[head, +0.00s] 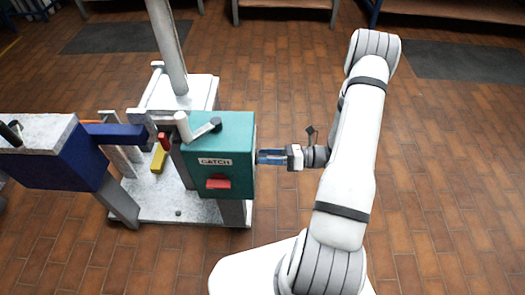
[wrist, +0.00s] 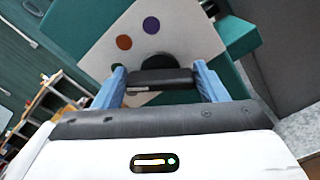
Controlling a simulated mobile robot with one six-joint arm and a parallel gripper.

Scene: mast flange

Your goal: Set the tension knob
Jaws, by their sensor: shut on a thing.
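A teal box (head: 235,135) stands on the machine's stand in the head view. My gripper (head: 262,157) reaches its right side from the right. In the wrist view my gripper (wrist: 158,74) has its two blue fingers on either side of the black tension knob (wrist: 160,80) and is shut on its bar. The knob's round base (wrist: 160,60) sits against a pale panel (wrist: 95,55). An orange dot (wrist: 124,42) and a purple dot (wrist: 151,25) mark the panel, with a blue mark partly hidden lower down. In the head view the knob is hidden.
The box's front has a label and a red handle (head: 218,183); a grey lever (head: 205,128) is on top. A grey mast (head: 167,45) rises behind. A dark blue arm-like part (head: 60,160) stands at the left. The brick floor (head: 440,170) at the right is clear.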

